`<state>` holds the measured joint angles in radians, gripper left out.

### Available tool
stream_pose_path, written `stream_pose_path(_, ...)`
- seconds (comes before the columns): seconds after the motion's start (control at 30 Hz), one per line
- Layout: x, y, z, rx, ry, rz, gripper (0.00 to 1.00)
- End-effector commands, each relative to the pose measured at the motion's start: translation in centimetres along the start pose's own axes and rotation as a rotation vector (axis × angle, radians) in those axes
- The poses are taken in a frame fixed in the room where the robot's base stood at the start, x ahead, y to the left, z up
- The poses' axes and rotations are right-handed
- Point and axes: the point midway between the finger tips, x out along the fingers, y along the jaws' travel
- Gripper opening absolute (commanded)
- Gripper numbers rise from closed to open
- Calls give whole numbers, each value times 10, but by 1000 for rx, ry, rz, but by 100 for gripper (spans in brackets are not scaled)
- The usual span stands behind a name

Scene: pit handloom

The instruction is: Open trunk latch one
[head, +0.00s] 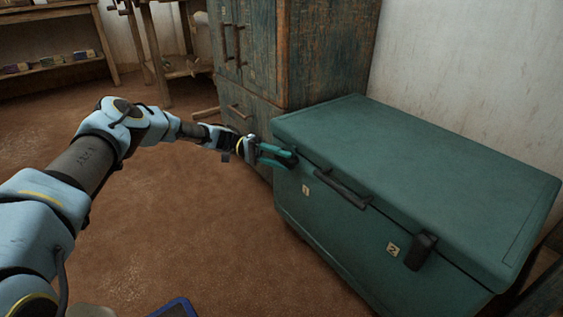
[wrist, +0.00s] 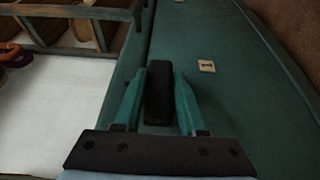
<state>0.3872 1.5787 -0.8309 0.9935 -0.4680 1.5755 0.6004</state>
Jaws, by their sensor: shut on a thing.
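The green trunk (head: 430,170) stands at the right with its lid down. Latch one is a dark piece near the trunk's left front corner, above the label 1 (head: 306,190). In the head view my gripper (head: 276,155) is at this corner and largely hides the latch. In the wrist view the black latch (wrist: 158,92) stands between my gripper's two teal fingers (wrist: 160,75), which are shut on it. The label 1 also shows there (wrist: 206,66), to the right of the latch. I cannot tell whether the latch is fastened.
A dark handle (head: 340,188) and latch two (head: 420,251), beside label 2 (head: 393,249), are on the trunk's front. A wooden cabinet (head: 325,50) stands behind the trunk. The brown floor (head: 190,220) before the trunk is mostly clear. Wooden compartments (wrist: 75,12) and a pale surface (wrist: 45,115) show at the wrist view's left.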

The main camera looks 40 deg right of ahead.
Motion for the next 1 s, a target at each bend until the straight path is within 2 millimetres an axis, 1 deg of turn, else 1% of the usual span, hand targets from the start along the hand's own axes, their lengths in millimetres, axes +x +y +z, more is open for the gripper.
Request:
stream_pose_path(0.27,0,0,0,-2,2,1,0)
stream_pose_path(0.3,0,0,0,-2,2,1,43)
stream_pose_path(0.53,0,0,0,-1,1,1,69)
stream_pose_path(0.83,-2,0,0,0,1,1,70)
stream_pose_path(0.93,-11,0,-1,0,3,0,70)
stream_pose_path(1.0,-22,0,-1,-1,4,-1,70)
